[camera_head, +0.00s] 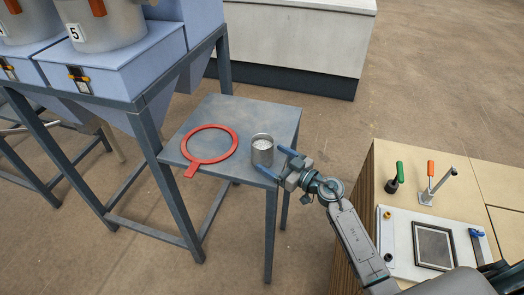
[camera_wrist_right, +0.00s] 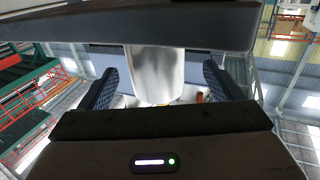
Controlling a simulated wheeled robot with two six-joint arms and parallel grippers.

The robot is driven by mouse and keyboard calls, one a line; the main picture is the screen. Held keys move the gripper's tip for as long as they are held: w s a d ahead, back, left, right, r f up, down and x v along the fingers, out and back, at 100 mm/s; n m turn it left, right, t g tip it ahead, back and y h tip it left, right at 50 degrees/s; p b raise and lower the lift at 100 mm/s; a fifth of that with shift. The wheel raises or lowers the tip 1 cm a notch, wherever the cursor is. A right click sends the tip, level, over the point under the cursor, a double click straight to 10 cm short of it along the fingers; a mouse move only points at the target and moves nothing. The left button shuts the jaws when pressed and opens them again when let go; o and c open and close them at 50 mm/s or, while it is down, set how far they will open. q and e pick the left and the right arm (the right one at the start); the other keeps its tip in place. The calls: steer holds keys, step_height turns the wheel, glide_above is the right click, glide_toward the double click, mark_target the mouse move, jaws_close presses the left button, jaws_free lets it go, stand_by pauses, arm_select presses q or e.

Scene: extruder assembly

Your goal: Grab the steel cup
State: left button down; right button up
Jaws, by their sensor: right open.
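The steel cup (camera_head: 262,151) stands upright near the front right corner of the small grey table (camera_head: 225,113), with something pale inside it. My right gripper (camera_head: 277,162) is at the table's right front edge, with its two blue fingers spread open and pointing towards the cup. In the right wrist view the cup (camera_wrist_right: 155,72) shows between the open fingers (camera_wrist_right: 160,85), with a gap on each side. The gripper is not closed on it. My left gripper is not in view.
A red ring with a handle (camera_head: 209,144) lies on the table left of the cup. Blue hopper units (camera_head: 140,65) stand at the left. A wooden bench (camera_head: 385,160) with a white board and clamp levers stands at the right.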

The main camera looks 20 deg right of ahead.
mark_target(270, 156)
steer(key=shift+w+a, duration=0.25)
steer(key=shift+w, duration=0.15)
steer(key=p+x, duration=0.1)
steer(key=x, duration=0.3)
steer(key=shift+w+d, duration=0.1)
steer(key=shift+w, duration=0.2)
steer(key=shift+w+a+f, duration=0.1)
steer(key=shift+w+a, duration=0.1)
steer(key=shift+w, duration=0.1)
steer(key=shift+w+a, duration=0.1)
steer(key=shift+w, duration=0.05)
steer(key=c, duration=1.2)
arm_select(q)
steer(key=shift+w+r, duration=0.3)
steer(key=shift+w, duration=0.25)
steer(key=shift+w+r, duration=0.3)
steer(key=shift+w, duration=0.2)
